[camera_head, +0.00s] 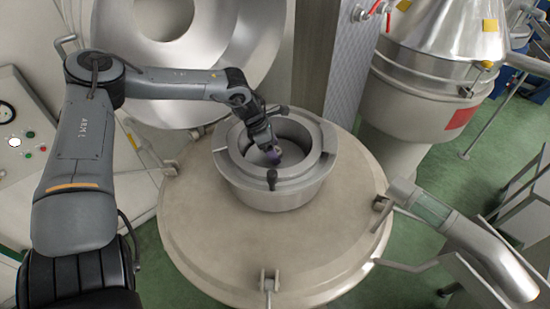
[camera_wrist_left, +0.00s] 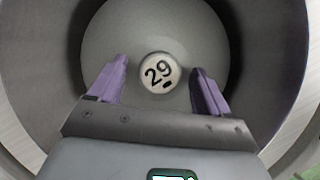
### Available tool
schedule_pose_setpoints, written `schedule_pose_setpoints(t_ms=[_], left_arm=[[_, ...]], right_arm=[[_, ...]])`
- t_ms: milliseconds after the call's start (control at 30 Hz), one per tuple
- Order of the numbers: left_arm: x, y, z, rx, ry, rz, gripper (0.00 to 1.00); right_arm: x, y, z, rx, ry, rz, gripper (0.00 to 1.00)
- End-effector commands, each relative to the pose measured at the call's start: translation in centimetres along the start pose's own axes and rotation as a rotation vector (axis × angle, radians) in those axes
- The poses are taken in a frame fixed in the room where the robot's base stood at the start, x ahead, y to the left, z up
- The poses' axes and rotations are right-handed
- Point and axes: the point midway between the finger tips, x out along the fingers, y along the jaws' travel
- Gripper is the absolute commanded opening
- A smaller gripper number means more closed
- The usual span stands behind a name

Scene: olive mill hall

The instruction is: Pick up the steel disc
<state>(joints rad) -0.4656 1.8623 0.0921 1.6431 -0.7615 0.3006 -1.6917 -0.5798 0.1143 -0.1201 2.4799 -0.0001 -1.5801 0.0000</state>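In the head view my left gripper (camera_head: 273,154) reaches down into the mouth of the metal collar (camera_head: 288,197). The disc is hidden in that view by the collar and the gripper. My right gripper is not in view.
The collar's rim stands around my left gripper and carries small clamps. It sits on a wide beige round lid (camera_head: 215,240). A bent steel pipe with a sight glass (camera_head: 432,211) is at right. A steel hopper (camera_head: 440,60) stands at the back right.

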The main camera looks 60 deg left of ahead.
Motion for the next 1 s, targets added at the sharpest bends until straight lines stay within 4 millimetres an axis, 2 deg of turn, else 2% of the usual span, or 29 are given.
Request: schedule_pose_setpoints(t_ms=[33,67,400,500,1000], left_arm=[[-0.01,0.00,0.00,0.000,0.000,0.000,0.70],[-0.01,0.00,-0.01,0.000,0.000,0.000,0.65],[-0.01,-0.01,-0.02,0.000,0.001,0.000,0.13],[-0.08,0.02,0.09,0.001,-0.002,0.001,0.01],[-0.76,0.03,0.41,0.002,-0.002,0.001,0.00]], right_arm=[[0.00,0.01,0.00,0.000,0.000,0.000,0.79],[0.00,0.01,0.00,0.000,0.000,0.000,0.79],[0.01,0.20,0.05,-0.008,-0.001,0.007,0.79],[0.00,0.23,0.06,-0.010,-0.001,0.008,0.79],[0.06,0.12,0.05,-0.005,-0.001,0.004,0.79]])
